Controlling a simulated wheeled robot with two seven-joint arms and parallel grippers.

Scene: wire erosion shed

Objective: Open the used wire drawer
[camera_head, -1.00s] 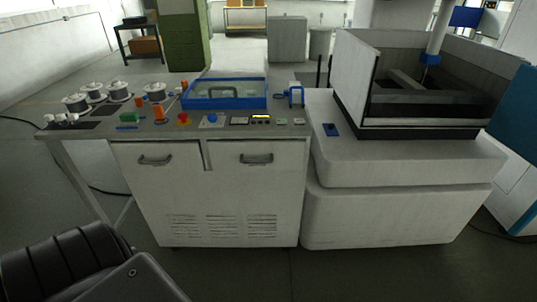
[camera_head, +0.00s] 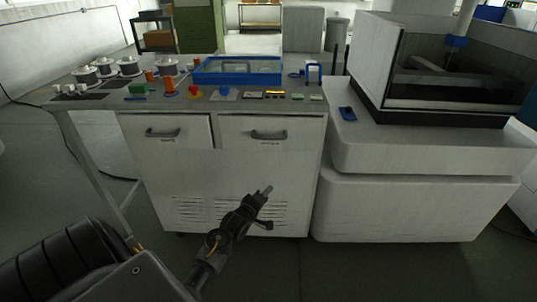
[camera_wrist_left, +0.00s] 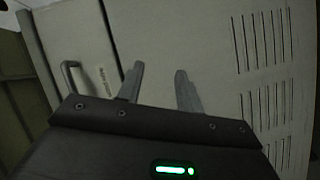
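The white cabinet has two drawers side by side, a left drawer (camera_head: 167,143) and a right drawer (camera_head: 268,146). Both look shut. Each has a grey bar handle, left (camera_head: 163,133) and right (camera_head: 269,134), with a label below too small to read. My left gripper (camera_head: 266,190) is in front of the cabinet, below the right drawer and apart from its handle. In the left wrist view the two fingers (camera_wrist_left: 160,86) stand apart with nothing between them. One drawer handle (camera_wrist_left: 72,77) shows left of them; I cannot tell which. My right gripper is out of view.
The cabinet top carries wire spools (camera_head: 130,66), a red button (camera_head: 194,91) and a blue-rimmed tray (camera_head: 237,78). Louvred vents (camera_head: 190,209) are low on the cabinet front. A white machine (camera_head: 425,150) stands close on the right. The floor in front is clear.

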